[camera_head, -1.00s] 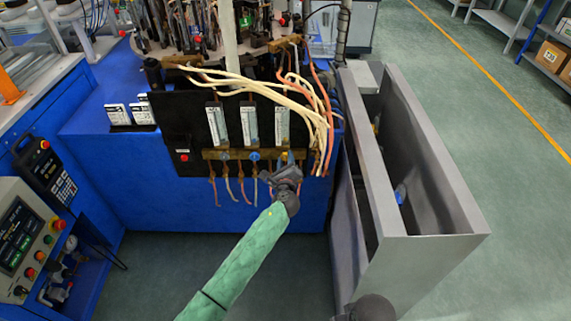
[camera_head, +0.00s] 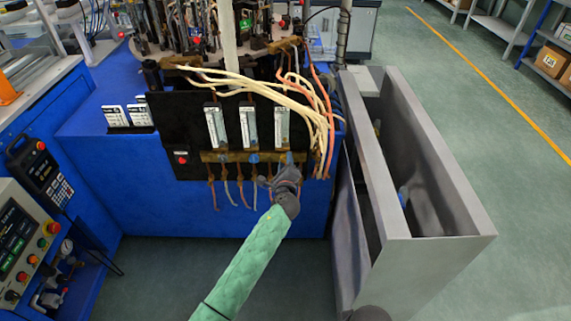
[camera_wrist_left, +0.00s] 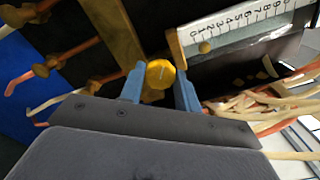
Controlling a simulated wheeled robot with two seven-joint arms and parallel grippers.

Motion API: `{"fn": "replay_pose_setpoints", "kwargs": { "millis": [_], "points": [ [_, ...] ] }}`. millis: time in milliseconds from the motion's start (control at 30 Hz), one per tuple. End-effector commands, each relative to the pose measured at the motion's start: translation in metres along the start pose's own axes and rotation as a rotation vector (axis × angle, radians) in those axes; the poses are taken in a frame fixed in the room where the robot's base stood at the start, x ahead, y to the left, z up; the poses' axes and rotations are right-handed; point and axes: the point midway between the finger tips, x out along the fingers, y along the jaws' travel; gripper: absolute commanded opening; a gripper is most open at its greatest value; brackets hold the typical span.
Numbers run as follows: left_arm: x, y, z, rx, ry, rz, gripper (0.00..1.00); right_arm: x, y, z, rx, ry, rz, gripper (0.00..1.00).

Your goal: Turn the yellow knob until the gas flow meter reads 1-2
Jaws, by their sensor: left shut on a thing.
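The yellow knob (camera_wrist_left: 159,75) shows in the left wrist view between the two blue fingers of my left gripper (camera_head: 286,168), which is shut on it. In the head view the gripper covers the knob at the right end of the brass manifold (camera_head: 238,156). The gas flow meter (camera_head: 282,125) stands above the gripper, the rightmost of three. Its scale (camera_wrist_left: 240,30) shows in the left wrist view with numbers from 0 upward.
Cream and orange hoses (camera_head: 318,115) hang just right of the flow meters, close to my left gripper. A grey metal bin (camera_head: 378,165) stands to the right. A control panel (camera_head: 20,240) is at the lower left. The floor in front is clear.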

Motion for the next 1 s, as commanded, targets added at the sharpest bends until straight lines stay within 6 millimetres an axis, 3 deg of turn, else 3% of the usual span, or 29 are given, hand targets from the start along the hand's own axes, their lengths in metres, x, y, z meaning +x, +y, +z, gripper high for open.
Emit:
{"fn": "replay_pose_setpoints", "kwargs": {
  "millis": [367,400,500,833,1000],
  "points": [
    [0.000,0.001,0.001,-0.003,-0.001,0.001,0.10,0.000,0.000,0.000,-0.003,0.002,0.000,0.36],
    [0.000,0.001,0.001,-0.003,-0.001,0.001,0.34,0.000,0.000,0.000,-0.003,0.002,0.000,0.36],
    [0.000,0.001,0.000,-0.003,-0.001,0.001,0.54,0.000,0.000,0.000,-0.004,0.003,0.001,0.36],
    [-0.003,0.001,0.000,-0.003,0.000,0.001,0.54,0.000,0.000,-0.001,-0.005,0.004,0.001,0.36],
    [-0.021,0.003,-0.001,-0.003,0.000,0.002,0.54,0.004,-0.002,-0.003,-0.005,0.016,-0.005,0.36]
  ]
}}
